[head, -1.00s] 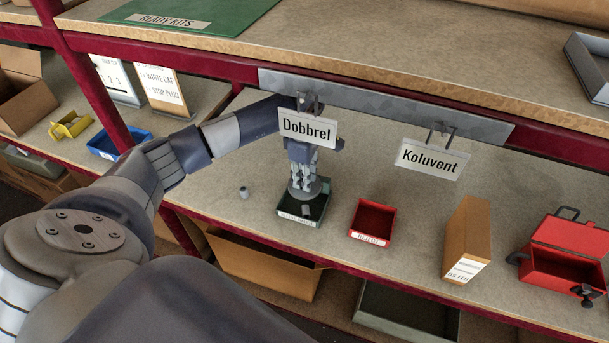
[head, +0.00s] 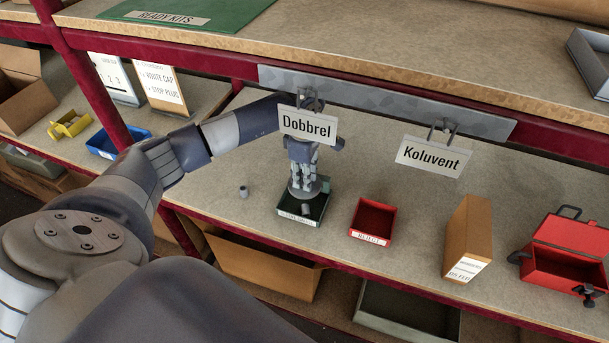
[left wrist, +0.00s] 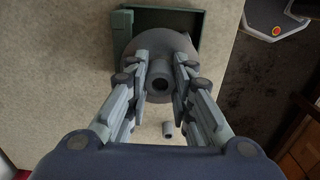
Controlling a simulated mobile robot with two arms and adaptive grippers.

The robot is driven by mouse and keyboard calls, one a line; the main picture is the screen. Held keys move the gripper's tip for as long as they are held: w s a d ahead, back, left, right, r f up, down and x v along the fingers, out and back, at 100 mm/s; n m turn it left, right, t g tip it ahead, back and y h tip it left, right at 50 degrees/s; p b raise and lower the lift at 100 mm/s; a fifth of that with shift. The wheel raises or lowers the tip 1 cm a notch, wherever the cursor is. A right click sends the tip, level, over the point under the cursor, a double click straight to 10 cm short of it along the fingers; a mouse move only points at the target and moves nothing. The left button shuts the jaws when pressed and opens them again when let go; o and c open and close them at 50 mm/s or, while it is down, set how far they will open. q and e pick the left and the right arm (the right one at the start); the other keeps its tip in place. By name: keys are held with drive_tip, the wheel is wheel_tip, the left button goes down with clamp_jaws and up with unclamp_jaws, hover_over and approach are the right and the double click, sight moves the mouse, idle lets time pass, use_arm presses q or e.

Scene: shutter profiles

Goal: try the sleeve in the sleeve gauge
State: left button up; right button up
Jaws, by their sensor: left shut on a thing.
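My left gripper (head: 303,186) points down at the green tray. Its fingers close on a small grey sleeve with a dark bore, which shows between the fingertips in the left wrist view (left wrist: 160,83). A wide round grey piece (left wrist: 158,45), which looks like the sleeve gauge, lies right below the fingertips; it also shows in the head view (head: 292,192). I cannot tell whether the sleeve sits in it or just above it. Another grey sleeve (head: 243,191) stands loose on the shelf, left of the gripper. My right gripper is out of view.
The green tray (head: 298,220) has a small grey cylinder in it. A red reject tray (head: 372,238), a brown box (head: 467,238) and an open red toolbox (head: 565,262) stand to the right.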

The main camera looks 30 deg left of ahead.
use_arm(q)
drive_tip(key=shift+s+f, duration=0.1)
idle(0.3)
drive_tip(key=o, duration=0.8)
drive_tip(key=shift+o, duration=0.2)
wheel_tip(320, 180, up, 8)
drive_tip(key=shift+f, duration=0.2)
